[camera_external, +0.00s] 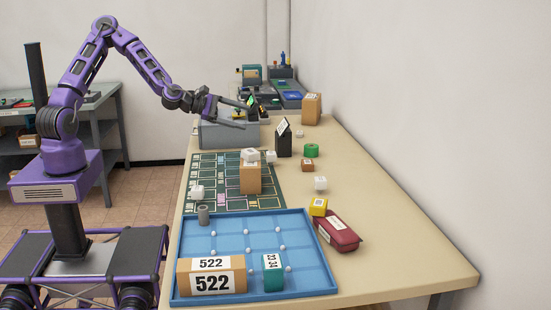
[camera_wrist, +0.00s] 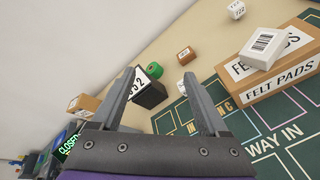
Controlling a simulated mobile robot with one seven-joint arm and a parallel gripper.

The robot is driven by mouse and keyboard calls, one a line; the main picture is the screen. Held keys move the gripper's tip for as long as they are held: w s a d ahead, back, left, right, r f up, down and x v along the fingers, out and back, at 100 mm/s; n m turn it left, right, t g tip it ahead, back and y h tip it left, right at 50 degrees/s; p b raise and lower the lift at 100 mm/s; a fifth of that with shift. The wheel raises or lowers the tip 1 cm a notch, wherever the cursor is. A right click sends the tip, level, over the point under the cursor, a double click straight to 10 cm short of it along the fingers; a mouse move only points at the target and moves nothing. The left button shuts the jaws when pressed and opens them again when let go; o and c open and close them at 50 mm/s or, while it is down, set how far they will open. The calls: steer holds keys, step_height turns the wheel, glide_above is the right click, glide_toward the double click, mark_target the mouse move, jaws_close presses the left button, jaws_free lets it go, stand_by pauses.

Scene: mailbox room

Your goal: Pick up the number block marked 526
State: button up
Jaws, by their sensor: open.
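No label reading 526 is legible in either view. A black block (camera_external: 284,146) with a tilted white label stands on the table right of my gripper (camera_external: 244,113). In the wrist view this black block (camera_wrist: 152,96) shows between and beyond my fingertips; its printed number is slanted and I cannot read it surely. My gripper (camera_wrist: 158,78) is open and empty, pointing over the table, apart from the block. A tan block (camera_external: 212,277) marked 522 lies in the blue tray (camera_external: 300,222) at the front, beside a teal block (camera_external: 273,273) with a number.
A felt pads box (camera_wrist: 272,88) with a white box (camera_wrist: 264,46) on it stands on the green mat (camera_wrist: 300,150). A green roll (camera_external: 311,150), small brown box (camera_external: 308,165) and white cubes are near the black block. A wall bounds the right.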

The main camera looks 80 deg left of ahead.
mark_target(279, 166)
steer(key=s+f+n, duration=0.1)
steer(key=f+n, duration=0.2)
steer(key=a+f+n, duration=0.1)
steer(key=f+n, duration=0.1)
steer(key=f, duration=0.1)
steer(key=s+f+n+p, duration=0.1)
steer(key=f+n, duration=0.1)
steer(key=n, duration=0.1)
steer(key=shift+s+a+f+n+g, duration=0.3)
steer(key=shift+f, duration=0.1)
steer(key=shift+w+f, duration=0.1)
steer(key=shift+f, duration=0.1)
steer(key=x, duration=1.7)
steer(key=shift+d+f, duration=0.2)
steer(key=shift+d, duration=0.05)
jaws_close()
